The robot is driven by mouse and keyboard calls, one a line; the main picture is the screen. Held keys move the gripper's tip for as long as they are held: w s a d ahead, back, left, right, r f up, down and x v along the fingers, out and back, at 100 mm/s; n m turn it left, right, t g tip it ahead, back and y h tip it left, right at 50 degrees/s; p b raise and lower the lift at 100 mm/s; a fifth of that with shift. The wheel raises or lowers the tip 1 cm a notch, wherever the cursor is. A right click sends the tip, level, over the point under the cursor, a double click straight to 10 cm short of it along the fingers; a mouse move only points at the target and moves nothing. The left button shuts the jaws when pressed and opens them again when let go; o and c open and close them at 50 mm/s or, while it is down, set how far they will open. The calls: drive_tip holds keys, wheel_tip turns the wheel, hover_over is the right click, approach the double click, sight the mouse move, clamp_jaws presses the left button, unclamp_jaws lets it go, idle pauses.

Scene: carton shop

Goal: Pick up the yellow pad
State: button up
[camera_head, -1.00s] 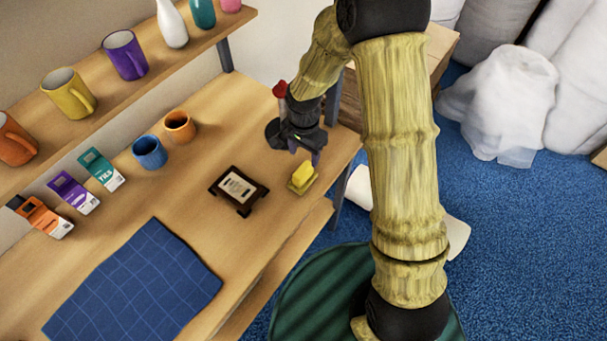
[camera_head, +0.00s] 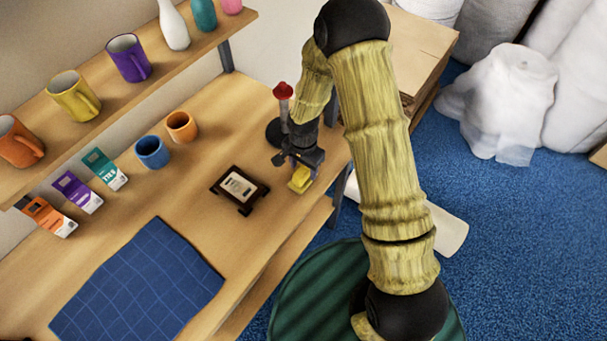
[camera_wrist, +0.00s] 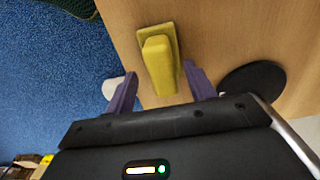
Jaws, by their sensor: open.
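The yellow pad (camera_head: 300,179) lies on the wooden table near its front right edge. In the wrist view the pad (camera_wrist: 160,62) is a yellow block on a flat, darker yellow base. My gripper (camera_head: 301,168) is just above the pad in the head view and hides part of it. In the wrist view my gripper (camera_wrist: 158,82) is open, with one purple finger on each side of the pad's near end. I see a gap between the pad and each finger. Nothing is held.
A black round base with a red-topped post (camera_head: 283,91) stands close behind my gripper. A dark framed plaque (camera_head: 238,187) lies left of the pad. Orange and blue cups (camera_head: 152,152), several boxes and a blue cloth (camera_head: 140,280) are farther left. A shelf with mugs runs behind.

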sight(303, 169)
drive_tip(key=shift+w+f+p, duration=0.1)
drive_tip(key=shift+f+p, duration=0.4)
drive_tip(key=shift+f, duration=1.2)
drive_tip(key=shift+c, duration=0.4)
drive_tip(key=c, duration=1.1)
drive_tip(key=shift+r, duration=0.15)
wheel_tip(303, 169, up, 10)
drive_tip(key=b, duration=0.2)
drive_tip(key=shift+b, duration=0.3)
